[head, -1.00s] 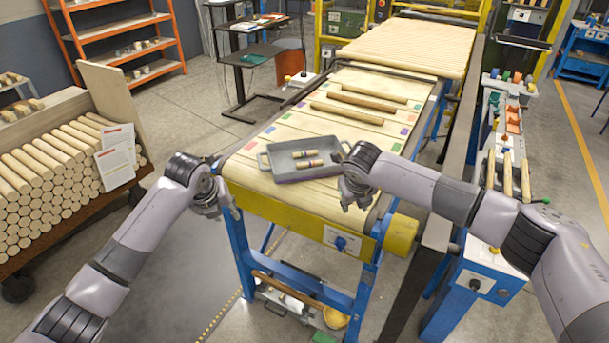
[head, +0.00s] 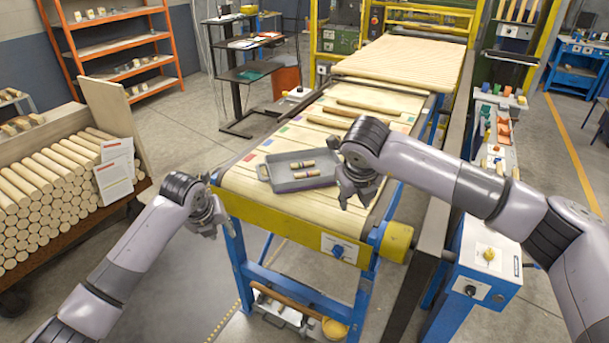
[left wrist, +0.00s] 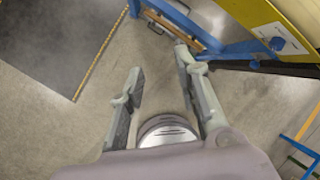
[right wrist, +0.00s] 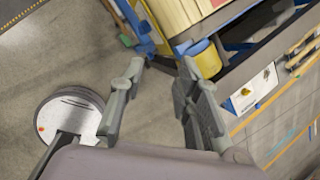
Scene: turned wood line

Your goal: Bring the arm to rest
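My left gripper (head: 208,224) is open and empty beside the near left corner of the conveyor; its two spread fingers show in the left wrist view (left wrist: 158,62) with only floor between them. My right gripper (head: 356,194) hangs over the near right part of the conveyor, just right of the grey tray (head: 268,184). It is open and empty in the right wrist view (right wrist: 160,70). Whether its fingers touch the belt cannot be told. The tray holds two short banded wood pieces (head: 306,174).
The conveyor (head: 245,178) carries several long wood rods. A cart of stacked rods (head: 60,185) stands at left, an orange shelf (head: 120,45) behind it. A blue control box (head: 487,262) stands at right, below my right arm.

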